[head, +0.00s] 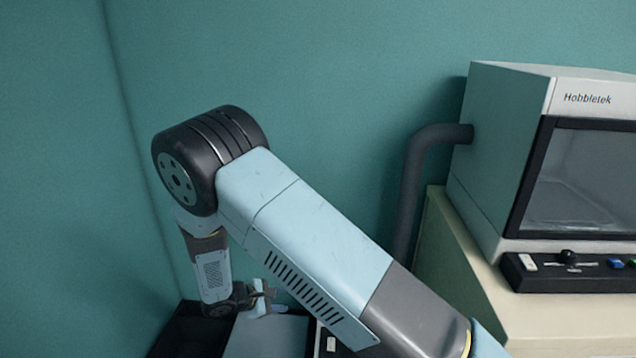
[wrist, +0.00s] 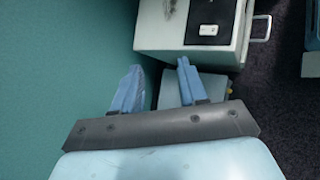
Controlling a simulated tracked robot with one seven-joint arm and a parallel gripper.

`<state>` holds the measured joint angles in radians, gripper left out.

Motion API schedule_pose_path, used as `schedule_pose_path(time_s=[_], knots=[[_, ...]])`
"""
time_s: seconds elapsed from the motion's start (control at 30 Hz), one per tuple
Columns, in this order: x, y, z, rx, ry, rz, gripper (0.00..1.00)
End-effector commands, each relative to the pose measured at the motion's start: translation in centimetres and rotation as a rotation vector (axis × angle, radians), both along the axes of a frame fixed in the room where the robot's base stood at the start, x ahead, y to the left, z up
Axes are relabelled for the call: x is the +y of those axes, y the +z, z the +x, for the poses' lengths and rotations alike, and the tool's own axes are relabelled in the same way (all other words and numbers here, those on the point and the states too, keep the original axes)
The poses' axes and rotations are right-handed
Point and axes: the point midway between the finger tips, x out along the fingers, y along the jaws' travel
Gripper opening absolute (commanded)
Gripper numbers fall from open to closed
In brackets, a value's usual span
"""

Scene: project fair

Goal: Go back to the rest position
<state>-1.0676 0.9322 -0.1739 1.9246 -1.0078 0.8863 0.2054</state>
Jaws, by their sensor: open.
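My gripper (wrist: 158,88) shows in the wrist view with its two blue fingers spread apart and nothing between them. In the head view my gripper (head: 262,296) is small and partly hidden at the end of my arm, low at the left centre. My arm is bent, with its elbow high and the forearm hanging down near the teal wall.
A Hobbletek cabinet (head: 492,150) with a dark window stands on a cream bench (head: 470,270) at the right. A dark pipe (head: 410,190) runs from it down behind my arm. The wrist view shows a white box (wrist: 180,48) with a handle beyond the fingers. Teal walls (head: 330,70) close off the left and back.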

Motion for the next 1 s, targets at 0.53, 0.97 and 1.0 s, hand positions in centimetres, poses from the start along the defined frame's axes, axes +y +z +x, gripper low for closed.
schedule_pose_path(time_s=[0.53, 0.97, 1.0], knots=[[-10.3, 16.7, 2.5, -0.037, -0.418, 0.304, 0.43], [-19.4, 27.5, 0.2, -0.091, -0.701, 0.549, 0.43], [-20.1, 28.4, -0.2, -0.098, -0.725, 0.573, 0.43]])
